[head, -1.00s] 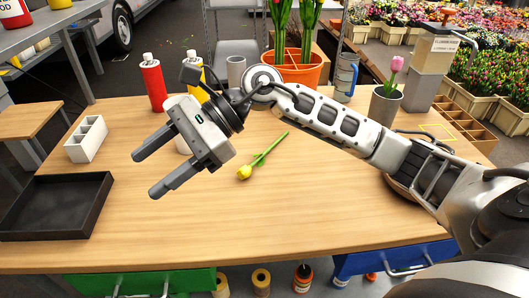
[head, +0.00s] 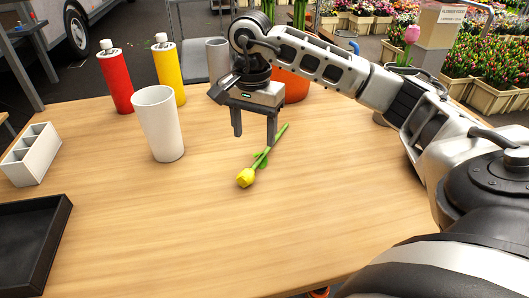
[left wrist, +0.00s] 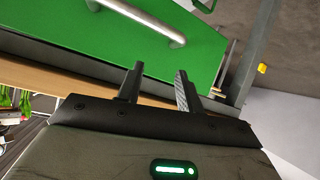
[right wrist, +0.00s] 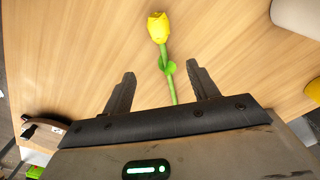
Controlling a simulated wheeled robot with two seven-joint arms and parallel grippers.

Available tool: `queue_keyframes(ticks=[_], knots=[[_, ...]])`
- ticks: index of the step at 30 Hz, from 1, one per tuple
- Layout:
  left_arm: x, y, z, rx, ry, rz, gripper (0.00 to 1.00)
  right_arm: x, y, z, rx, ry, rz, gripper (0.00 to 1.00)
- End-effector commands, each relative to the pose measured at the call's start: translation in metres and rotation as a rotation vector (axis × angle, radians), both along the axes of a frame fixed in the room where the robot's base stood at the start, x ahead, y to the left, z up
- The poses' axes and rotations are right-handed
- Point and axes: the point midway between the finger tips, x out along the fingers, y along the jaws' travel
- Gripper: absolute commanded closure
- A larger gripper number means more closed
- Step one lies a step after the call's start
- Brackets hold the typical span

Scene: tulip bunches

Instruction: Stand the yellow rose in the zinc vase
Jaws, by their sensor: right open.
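The yellow rose (head: 246,177) lies flat on the table, its bloom toward me and its green stem running back and right. It also shows in the right wrist view (right wrist: 158,28). My right gripper (head: 254,138) is open and empty, pointing down at the stem; in the right wrist view its fingers (right wrist: 161,70) are on either side of the stem. A plain grey cylinder (head: 217,58), which looks like the zinc vase, stands at the back, partly hidden by my right arm. My left gripper (left wrist: 155,80) is open and empty near a green drawer front (left wrist: 130,40).
A white cup (head: 158,125) stands left of the rose, with red (head: 116,78) and yellow (head: 168,70) bottles behind. An orange pot (head: 293,86) is behind my right arm. A black tray (head: 30,240) and white divided box (head: 32,155) are at left. The front table is clear.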

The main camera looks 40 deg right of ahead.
Motion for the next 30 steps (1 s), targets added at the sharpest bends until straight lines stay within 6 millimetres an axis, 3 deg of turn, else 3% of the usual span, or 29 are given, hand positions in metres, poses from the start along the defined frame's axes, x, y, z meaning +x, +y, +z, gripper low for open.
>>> queue_keyframes(ticks=[3, 11, 21, 30], knots=[[0.000, 0.000, -0.001, 0.001, -0.001, 0.000, 0.64, -0.001, 0.001, -0.023, 0.001, 0.003, 0.001, 0.41], [0.000, 0.000, 0.000, 0.001, -0.003, -0.001, 0.64, 0.000, 0.002, -0.044, 0.002, 0.001, 0.002, 0.41], [0.000, 0.000, 0.001, 0.000, -0.002, 0.000, 0.64, -0.001, 0.013, -0.088, 0.003, 0.001, 0.001, 0.41], [0.000, 0.000, 0.000, 0.001, 0.001, -0.001, 0.64, 0.000, 0.013, -0.093, 0.004, -0.001, 0.002, 0.41]])
